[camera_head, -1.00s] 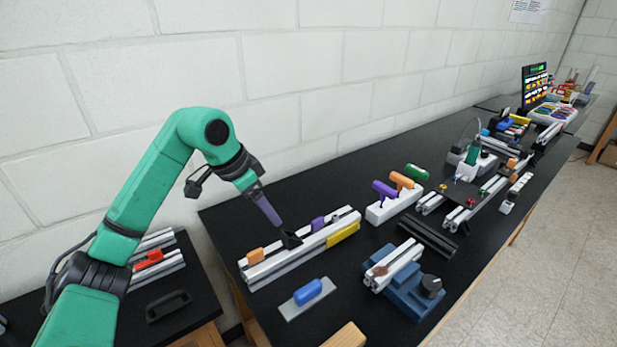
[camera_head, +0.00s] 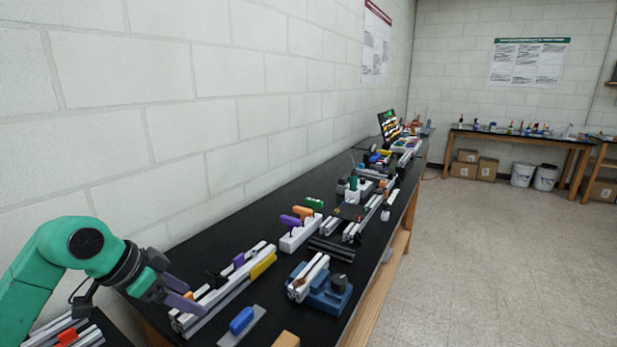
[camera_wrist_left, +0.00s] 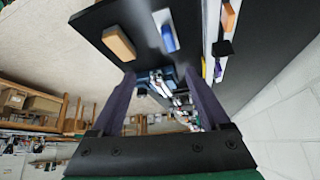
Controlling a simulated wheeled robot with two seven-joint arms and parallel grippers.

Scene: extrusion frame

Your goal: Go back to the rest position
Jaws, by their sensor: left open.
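My left gripper (camera_head: 180,292) is at the lower left in the head view, with its two purple fingers apart and nothing between them. The fingers also frame the left wrist view (camera_wrist_left: 160,80). They appear in front of the near end of the aluminium extrusion rails (camera_head: 222,290); I cannot tell the exact gap. A small black piece (camera_head: 216,279) sits on the rails, apart from the fingers, and it shows in the wrist view (camera_wrist_left: 222,48). A purple block (camera_head: 238,260) and a yellow block (camera_head: 263,266) are also on the rails. My right gripper is not in view.
The black bench (camera_head: 200,248) runs along the white wall. A blue-handled tool (camera_head: 242,320), a blue vise (camera_head: 325,292) and a white holder with coloured handles (camera_head: 299,236) stand on it. The floor (camera_head: 470,260) to the right is clear.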

